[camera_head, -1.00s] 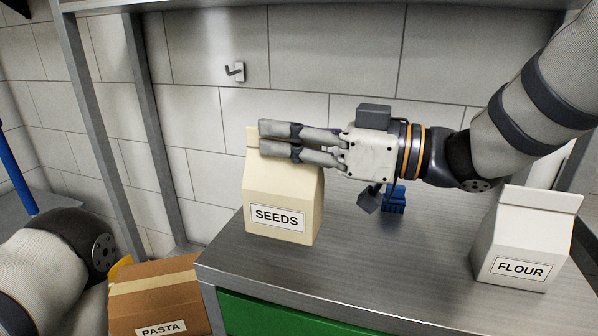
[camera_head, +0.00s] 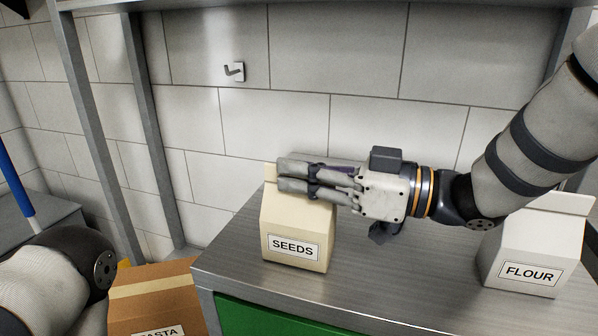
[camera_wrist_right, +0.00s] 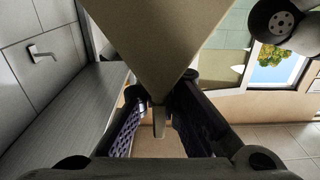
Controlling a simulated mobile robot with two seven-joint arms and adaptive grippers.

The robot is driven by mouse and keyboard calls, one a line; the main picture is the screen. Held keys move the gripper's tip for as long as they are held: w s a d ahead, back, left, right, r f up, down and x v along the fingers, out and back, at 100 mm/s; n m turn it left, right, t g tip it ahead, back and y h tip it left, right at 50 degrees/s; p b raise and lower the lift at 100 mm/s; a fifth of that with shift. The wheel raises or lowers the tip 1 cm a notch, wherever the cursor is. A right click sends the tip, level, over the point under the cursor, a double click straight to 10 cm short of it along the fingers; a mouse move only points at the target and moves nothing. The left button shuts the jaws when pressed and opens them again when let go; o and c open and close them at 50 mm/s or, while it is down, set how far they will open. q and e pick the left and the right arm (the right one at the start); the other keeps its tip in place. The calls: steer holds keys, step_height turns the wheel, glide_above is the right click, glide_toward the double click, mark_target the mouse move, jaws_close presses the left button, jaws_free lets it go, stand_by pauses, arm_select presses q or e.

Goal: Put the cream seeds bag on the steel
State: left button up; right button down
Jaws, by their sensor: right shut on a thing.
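The cream seeds bag (camera_head: 297,225), labelled SEEDS, is upright at the left part of the steel top (camera_head: 385,270). Its base appears at or just above the surface; I cannot tell if it touches. My right gripper (camera_head: 290,177) is shut on the bag's upper part, reaching in from the right. In the right wrist view, the bag (camera_wrist_right: 155,40) sits between the fingers of the gripper (camera_wrist_right: 161,92). My left arm shows at the lower left, but its gripper is out of view.
A white flour bag (camera_head: 535,245) stands at the right of the steel top. A cardboard box (camera_head: 155,298) labelled PASTA is at the lower left, beside the green-fronted unit (camera_head: 265,317). A wall hook (camera_head: 234,71) is behind. The steel between the bags is clear.

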steer(key=shift+f, duration=0.1)
steer(key=c, duration=1.8)
jaws_free()
steer(key=v, duration=1.2)
